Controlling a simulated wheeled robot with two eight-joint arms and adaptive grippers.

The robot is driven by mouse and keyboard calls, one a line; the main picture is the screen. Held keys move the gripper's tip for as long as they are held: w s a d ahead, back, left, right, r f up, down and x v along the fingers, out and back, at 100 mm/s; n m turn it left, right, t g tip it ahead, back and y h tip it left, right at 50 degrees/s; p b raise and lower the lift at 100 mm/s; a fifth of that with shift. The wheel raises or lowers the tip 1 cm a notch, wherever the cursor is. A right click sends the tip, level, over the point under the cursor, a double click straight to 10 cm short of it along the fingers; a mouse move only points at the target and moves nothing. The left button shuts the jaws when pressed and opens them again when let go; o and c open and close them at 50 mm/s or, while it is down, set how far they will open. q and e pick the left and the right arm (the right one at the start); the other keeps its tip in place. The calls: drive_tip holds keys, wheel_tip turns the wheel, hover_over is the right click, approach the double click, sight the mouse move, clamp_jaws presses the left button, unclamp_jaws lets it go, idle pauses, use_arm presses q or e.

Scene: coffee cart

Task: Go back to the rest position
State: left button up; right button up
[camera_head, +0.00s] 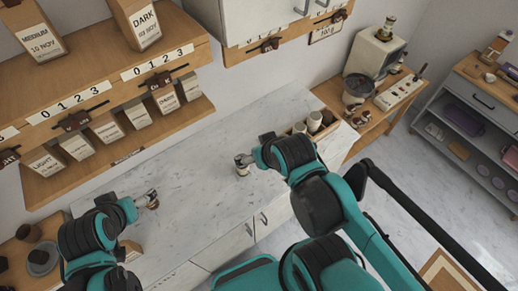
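My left gripper (148,198) hangs over the left part of the pale marble counter (205,195). A small dark and light item shows at its tip, too small to tell apart from the fingers. My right gripper (243,159) is over the middle of the counter. A small jar-like item (243,171) shows directly below its fingertips; I cannot tell whether they touch. Both grippers are too small in this view to show whether they are open or shut.
Wooden shelves (110,75) with labelled coffee bags stand along the wall at left. A wooden box (326,133) of cups sits at the counter's right end. A grinder (358,87) stands beyond it. Dark dishes (40,258) lie at lower left. The middle counter is mostly clear.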

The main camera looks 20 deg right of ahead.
wheel_tip(320, 180, down, 38)
drive_tip(key=b, duration=3.7)
drive_tip(key=shift+r+b, duration=0.2)
drive_tip(key=shift+b, duration=0.2)
